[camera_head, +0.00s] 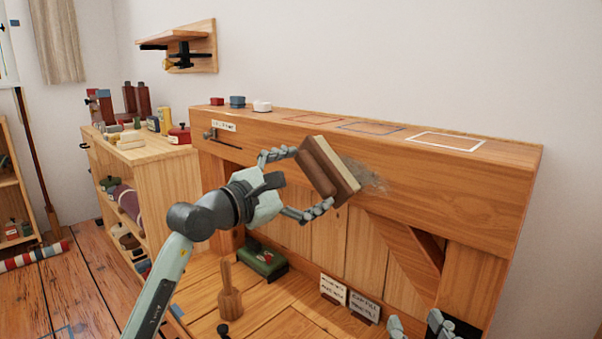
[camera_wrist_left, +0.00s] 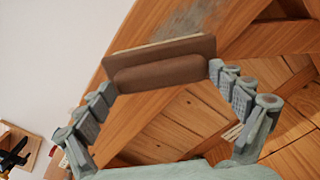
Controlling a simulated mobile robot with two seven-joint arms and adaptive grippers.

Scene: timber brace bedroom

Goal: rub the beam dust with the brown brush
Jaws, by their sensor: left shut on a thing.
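The brown brush (camera_head: 318,170) has a brown back and grip and a cream face turned to the beam. My left gripper (camera_head: 310,180) is shut on its grip; the left wrist view shows the brush (camera_wrist_left: 162,72) between both fingers. The grey beam dust (camera_head: 372,178) is a smudge on the front of the wooden beam (camera_head: 450,182), just right of the brush. It also shows beyond the brush in the left wrist view (camera_wrist_left: 192,18). I cannot tell whether the brush touches the beam. My right gripper (camera_head: 418,326) shows only its fingertips at the bottom edge, apart and empty.
Red, blue and white items (camera_head: 237,102) and outlined rectangles (camera_head: 446,141) are on the beam top. Below stand a green box (camera_head: 263,260), a wooden peg-like tool (camera_head: 230,295) and small signs (camera_head: 350,298). A loaded shelf (camera_head: 165,175) is at left.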

